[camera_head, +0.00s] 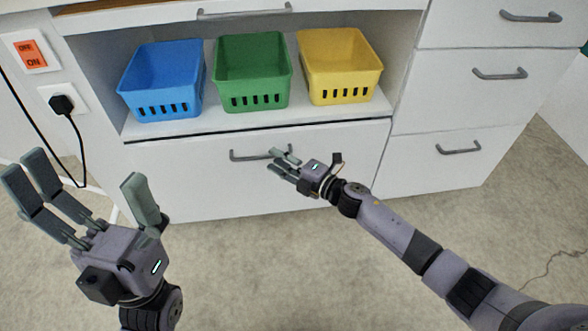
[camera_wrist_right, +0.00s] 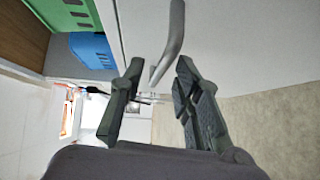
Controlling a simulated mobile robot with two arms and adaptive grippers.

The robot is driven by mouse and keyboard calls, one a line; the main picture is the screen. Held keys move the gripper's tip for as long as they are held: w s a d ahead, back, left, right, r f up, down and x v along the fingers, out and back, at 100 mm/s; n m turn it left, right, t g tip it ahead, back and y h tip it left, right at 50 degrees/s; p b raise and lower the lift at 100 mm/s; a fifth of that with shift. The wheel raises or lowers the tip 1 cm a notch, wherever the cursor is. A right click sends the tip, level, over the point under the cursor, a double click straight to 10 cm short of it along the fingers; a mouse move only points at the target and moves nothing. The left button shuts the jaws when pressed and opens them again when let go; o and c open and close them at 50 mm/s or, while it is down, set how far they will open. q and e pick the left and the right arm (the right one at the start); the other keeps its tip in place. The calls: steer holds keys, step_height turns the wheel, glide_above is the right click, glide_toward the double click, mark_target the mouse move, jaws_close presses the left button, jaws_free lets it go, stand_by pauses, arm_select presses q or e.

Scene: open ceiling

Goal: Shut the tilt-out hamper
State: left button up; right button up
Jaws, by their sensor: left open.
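The tilt-out hamper appears to be the wide white front panel (camera_head: 200,190) below the open shelf. A thin dark line runs along its top edge, and I cannot tell whether it is fully shut. Its grey bar handle (camera_head: 245,156) is partly covered by my right gripper (camera_head: 279,161). In the right wrist view the handle (camera_wrist_right: 173,45) reaches down between the spread fingers of my right gripper (camera_wrist_right: 158,80); I cannot tell whether they touch it. My left gripper (camera_head: 85,180) is open and empty, in front of the cabinet's left side.
Blue (camera_head: 165,75), green (camera_head: 252,70) and yellow (camera_head: 340,65) baskets stand on the shelf above the panel. Drawers with grey handles (camera_head: 458,148) are to the right. A black plug (camera_head: 62,103) with a hanging cord and an orange switch (camera_head: 30,54) are at left. The floor in front is clear.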

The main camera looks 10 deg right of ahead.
steer(key=v, duration=0.7)
steer(key=shift+s+a, duration=0.15)
steer(key=shift+s, duration=0.15)
steer(key=shift+a, duration=0.1)
